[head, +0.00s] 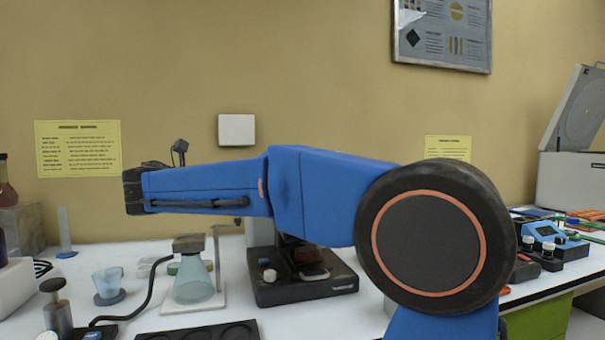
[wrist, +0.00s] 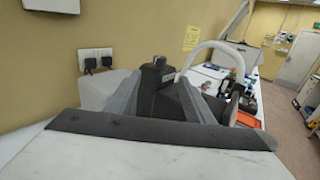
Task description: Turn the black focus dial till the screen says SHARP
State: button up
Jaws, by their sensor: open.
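A black instrument base (head: 305,285), which looks like a microscope's, stands on the white bench behind my blue arm. A pale knob and a reddish knob show on its front. My arm hides its upper part. I cannot make out the black focus dial or a screen with readable words in either view. In the wrist view my gripper (wrist: 160,85) is open, its grey fingers spread to either side of a dark shape. I cannot tell whether that shape is part of my gripper or stands beyond it. In the head view the gripper itself is not clearly seen.
A conical flask (head: 193,282) by a stand, a small cup (head: 108,284) and a dark bottle (head: 7,190) stand left of the base. A black tray (head: 200,332) lies in front. A blue device (head: 545,235) is at the right. The wall is close behind.

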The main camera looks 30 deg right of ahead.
jog(key=x, duration=1.7)
jog(key=shift+w+d, duration=0.1)
jog(key=c, duration=1)
